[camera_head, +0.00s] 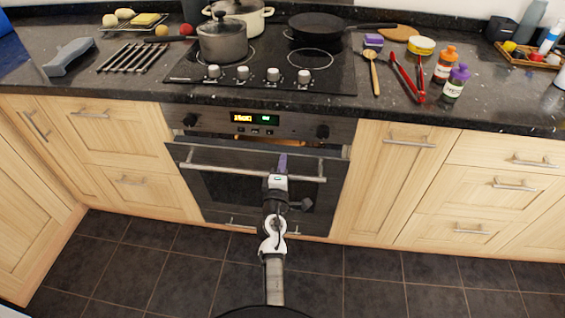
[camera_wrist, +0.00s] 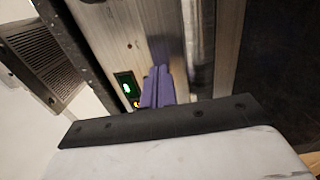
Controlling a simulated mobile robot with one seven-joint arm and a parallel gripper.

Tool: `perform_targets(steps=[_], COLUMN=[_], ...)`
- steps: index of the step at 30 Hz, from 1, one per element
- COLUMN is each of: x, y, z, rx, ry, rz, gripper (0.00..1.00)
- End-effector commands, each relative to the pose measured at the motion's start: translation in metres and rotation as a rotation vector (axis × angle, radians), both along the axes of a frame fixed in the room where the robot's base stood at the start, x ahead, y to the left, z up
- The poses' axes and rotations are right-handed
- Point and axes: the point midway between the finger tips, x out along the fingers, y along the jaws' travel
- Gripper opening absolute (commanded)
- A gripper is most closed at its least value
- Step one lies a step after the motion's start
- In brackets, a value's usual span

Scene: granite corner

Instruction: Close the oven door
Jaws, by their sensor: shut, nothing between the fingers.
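The oven door (camera_head: 222,196) is a dark glass panel with a steel handle bar (camera_head: 225,172) across its upper part. It stands slightly ajar: its top edge juts out from the control panel, and a warm glow shows in the gap. My gripper (camera_head: 283,158) is in front of the door's upper middle, its purple fingers shut and empty, overlapping the handle in the head view. In the wrist view the fingers (camera_wrist: 158,72) are together beside a blurred steel bar, likely the handle (camera_wrist: 198,45). Whether they touch the door is unclear.
The control panel (camera_head: 255,122) has a lit display and knobs. On the hob above stand a grey pot (camera_head: 222,42), a cream pot (camera_head: 250,18) and a black pan (camera_head: 316,27). Wooden cabinets flank the oven. The tiled floor (camera_head: 390,278) is clear.

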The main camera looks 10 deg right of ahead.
Motion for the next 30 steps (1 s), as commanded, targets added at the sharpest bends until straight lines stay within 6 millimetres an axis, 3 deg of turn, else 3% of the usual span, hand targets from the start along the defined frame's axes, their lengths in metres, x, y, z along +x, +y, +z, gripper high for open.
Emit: perform_targets(steps=[8, 17, 30], x=[0.003, 0.033, 0.033], y=[-0.001, -0.011, -0.010], z=[0.001, 0.006, 0.005], rx=[0.000, 0.000, 0.000], ry=[-0.001, -0.001, 0.000], rz=[0.000, -0.001, 0.000], gripper=[0.00, 0.00, 0.00])
